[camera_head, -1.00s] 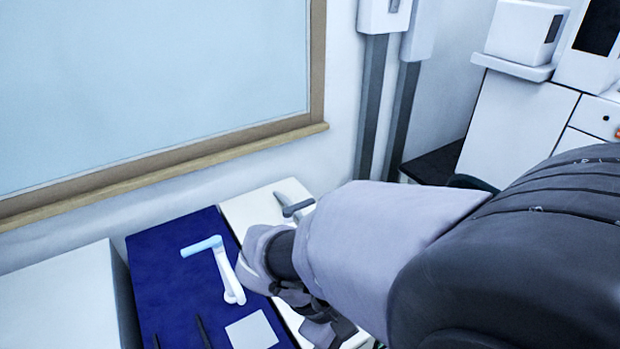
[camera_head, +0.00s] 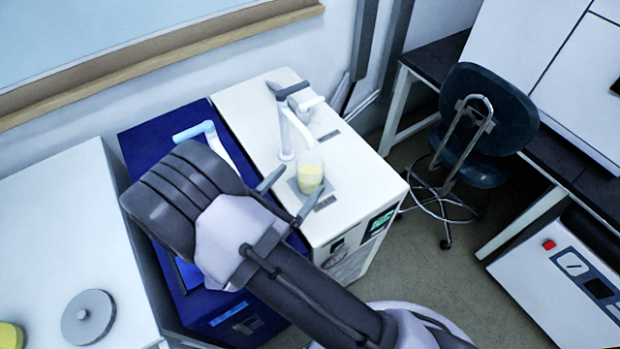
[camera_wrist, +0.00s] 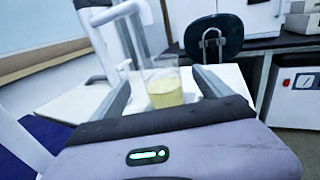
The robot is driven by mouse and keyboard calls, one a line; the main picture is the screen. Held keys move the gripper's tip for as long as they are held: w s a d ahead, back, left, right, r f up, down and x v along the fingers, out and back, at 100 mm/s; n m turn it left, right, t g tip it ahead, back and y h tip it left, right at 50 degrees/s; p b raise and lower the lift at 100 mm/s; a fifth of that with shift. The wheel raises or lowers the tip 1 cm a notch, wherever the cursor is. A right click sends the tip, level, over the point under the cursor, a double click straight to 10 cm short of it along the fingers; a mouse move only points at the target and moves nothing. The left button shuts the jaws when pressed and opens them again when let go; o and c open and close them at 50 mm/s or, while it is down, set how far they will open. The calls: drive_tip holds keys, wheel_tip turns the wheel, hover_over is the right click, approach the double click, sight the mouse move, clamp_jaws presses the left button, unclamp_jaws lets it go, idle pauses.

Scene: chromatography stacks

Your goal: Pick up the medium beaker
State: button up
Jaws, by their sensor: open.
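The beaker (camera_head: 311,172) is clear glass with yellow liquid in its lower part. It stands upright on a dark square patch on top of the white instrument, below the spout of a white arm. My gripper (camera_head: 283,196) is open, with its fingers pointing at the beaker from the left in the head view. In the wrist view the beaker (camera_wrist: 164,88) shows between the two fingers of my gripper (camera_wrist: 166,84), close to their tips. I cannot tell whether either finger touches it. The beaker's base is partly hidden behind my gripper's body there.
The white instrument (camera_head: 262,98) has a white spout arm (camera_head: 286,130) rising beside the beaker. A blue instrument (camera_head: 140,140) stands to its left. A dark chair (camera_head: 488,105) stands to the right. A white bench (camera_head: 50,220) at left holds a grey disc (camera_head: 88,318).

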sight(317, 160)
drive_tip(key=b+x, duration=0.2)
drive_tip(key=x, duration=0.4)
drive_tip(key=shift+f, duration=0.15)
drive_tip(key=shift+s+a, duration=0.1)
drive_tip(key=shift+s, duration=0.05)
drive_tip(key=c, duration=1.7)
drive_tip(key=shift+c, duration=0.2)
